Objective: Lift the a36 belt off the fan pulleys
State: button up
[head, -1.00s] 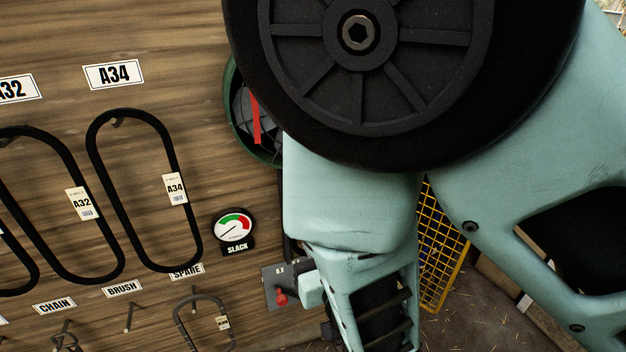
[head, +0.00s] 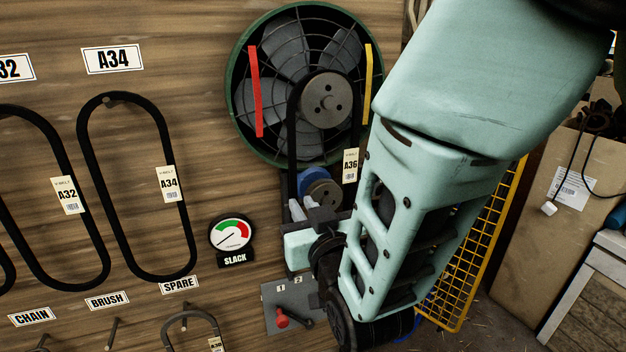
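The black A36 belt (head: 292,135) runs around the large upper pulley (head: 326,99) in front of the fan. Its left strand goes down towards the small lower pulley (head: 321,194), and its lower end is partly hidden. A white A36 tag (head: 350,165) hangs at its right side. A blue round part (head: 311,178) sits just behind the lower pulley. My gripper (head: 305,211) is in front of the wall, just below the lower pulley. Its fingers are small and partly covered, so I cannot tell their opening or whether they touch the belt.
The fan (head: 240,118) has red and yellow strips. The slack gauge (head: 233,234) has its needle pointing lower left. A plate marked 1 and 2 (head: 300,292) carries a red knob (head: 281,318), near my arm. A34 (head: 92,165) and A32 belts hang left. A yellow mesh guard (head: 487,240) stands right.

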aim_at(294, 194)
jog(key=p+x, duration=0.1)
jog(key=x, duration=0.3)
jog(key=p+x, duration=0.2)
jog(key=x, duration=0.2)
jog(key=shift+w+f, duration=0.25)
jog(key=shift+w, duration=0.15)
grip_shut()
jog(key=shift+s+r, duration=0.1)
